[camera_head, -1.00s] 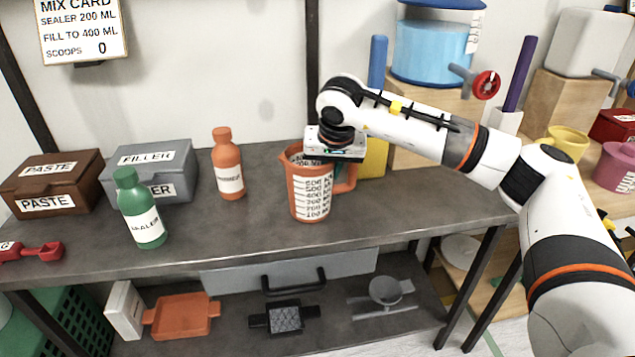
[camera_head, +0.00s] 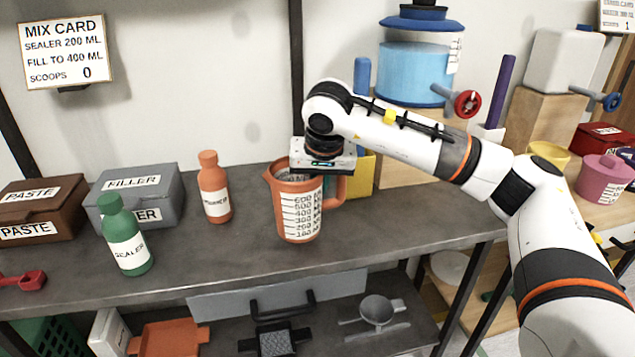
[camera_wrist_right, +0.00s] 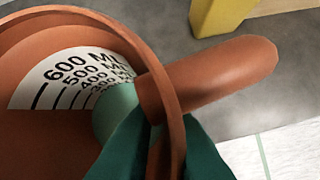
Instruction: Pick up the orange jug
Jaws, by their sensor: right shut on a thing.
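The orange jug (camera_head: 296,215) stands nearly upright at the table's front middle, its white scale facing me and its handle (camera_head: 335,190) to the right. I cannot tell clearly whether its base touches the table. My right gripper (camera_head: 318,172) comes down from above at the jug's rim on the handle side. In the right wrist view, its green fingers (camera_wrist_right: 160,145) are shut on the jug's wall (camera_wrist_right: 165,100) near the handle (camera_wrist_right: 215,78), one inside and one outside. The fingertips are partly hidden. My left gripper is not in view.
On the table (camera_head: 240,250), an orange bottle (camera_head: 214,188), a green sealer bottle (camera_head: 125,238), a grey filler box (camera_head: 135,190) and a brown paste box (camera_head: 40,208) stand left of the jug. A yellow thing (camera_head: 362,175) is close behind the handle. A blue tank (camera_head: 412,72) stands behind.

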